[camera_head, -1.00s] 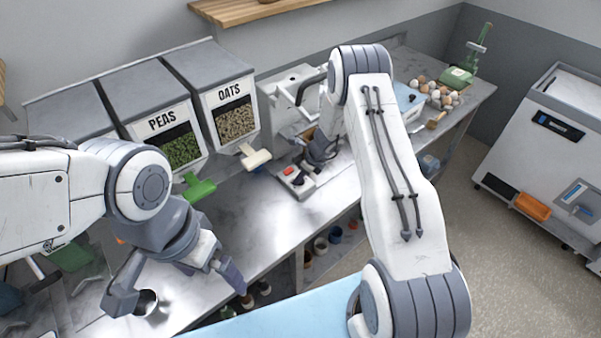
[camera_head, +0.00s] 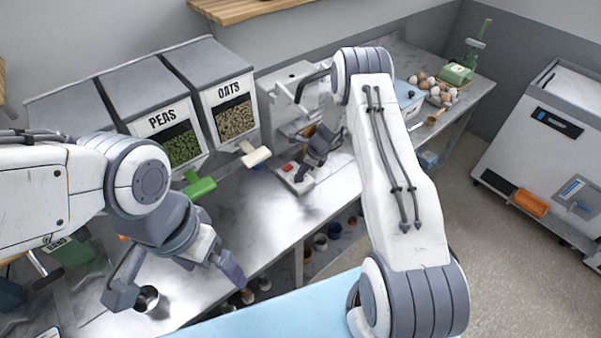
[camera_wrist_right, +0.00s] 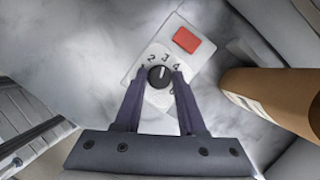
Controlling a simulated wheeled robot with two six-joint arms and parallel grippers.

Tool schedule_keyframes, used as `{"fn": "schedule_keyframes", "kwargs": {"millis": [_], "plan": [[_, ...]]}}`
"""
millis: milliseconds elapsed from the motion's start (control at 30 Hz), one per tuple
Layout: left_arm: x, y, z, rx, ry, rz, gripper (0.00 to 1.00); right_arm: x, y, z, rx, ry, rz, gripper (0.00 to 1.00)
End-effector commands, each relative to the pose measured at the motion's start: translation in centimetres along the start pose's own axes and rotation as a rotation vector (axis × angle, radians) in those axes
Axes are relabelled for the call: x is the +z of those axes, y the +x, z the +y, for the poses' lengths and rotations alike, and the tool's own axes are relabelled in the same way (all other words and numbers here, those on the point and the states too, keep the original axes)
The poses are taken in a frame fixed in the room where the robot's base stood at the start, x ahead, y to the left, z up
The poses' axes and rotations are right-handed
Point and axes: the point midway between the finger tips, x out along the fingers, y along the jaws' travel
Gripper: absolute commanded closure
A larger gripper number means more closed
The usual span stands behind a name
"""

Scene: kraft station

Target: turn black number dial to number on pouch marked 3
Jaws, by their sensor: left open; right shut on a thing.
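The black number dial (camera_wrist_right: 160,75) sits on a light panel with a round white face, with the numbers 2, 3 and 4 readable around it. Its white pointer line appears to point toward the 3. My right gripper (camera_wrist_right: 158,78) is shut on the dial, one finger on each side; in the head view it reaches down to the control box (camera_head: 290,172). A brown rounded thing (camera_wrist_right: 275,95), perhaps the pouch, lies right of the dial; no marking on it is readable. My left gripper (camera_head: 180,283) is open and empty over the counter's near left part.
A red button (camera_wrist_right: 186,40) sits on the same panel. Dispensers marked peas (camera_head: 162,122) and oats (camera_head: 229,95) stand at the back left. A metal cup (camera_head: 147,298) is by the left gripper. Eggs (camera_head: 440,86) lie far right. The middle counter (camera_head: 235,215) is clear.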

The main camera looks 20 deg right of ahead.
Motion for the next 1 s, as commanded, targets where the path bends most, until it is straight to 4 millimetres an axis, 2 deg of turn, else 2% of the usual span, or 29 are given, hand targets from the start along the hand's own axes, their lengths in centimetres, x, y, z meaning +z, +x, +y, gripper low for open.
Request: {"fn": "schedule_keyframes", "kwargs": {"millis": [33,67,100,467,567,900,1000], "plan": [[0.0,0.0,0.0,0.0,0.0,0.0,0.0,-0.1,0.0,0.0,0.001,0.001,0.001,0.49],[0.0,0.0,0.0,0.0,0.0,0.0,0.0,-0.1,0.0,0.0,0.001,0.001,0.001,0.38],[0.0,0.0,0.0,0.0,0.0,0.0,0.0,0.0,0.0,0.0,0.001,0.001,0.0,0.31],[0.0,0.2,0.0,0.0,0.0,0.0,0.0,0.0,-0.3,0.0,-0.001,0.001,0.0,0.31],[0.0,0.7,-0.1,0.0,0.0,0.0,0.0,0.0,-1.3,-0.1,-0.004,0.002,-0.001,0.31],[0.1,2.2,-0.2,0.0,0.0,0.0,0.0,-0.1,-6.3,0.0,-0.002,0.001,-0.001,0.31],[0.1,2.4,-0.2,0.0,0.0,0.0,0.0,-0.1,-7.1,0.0,-0.001,0.001,0.0,0.31]]}}
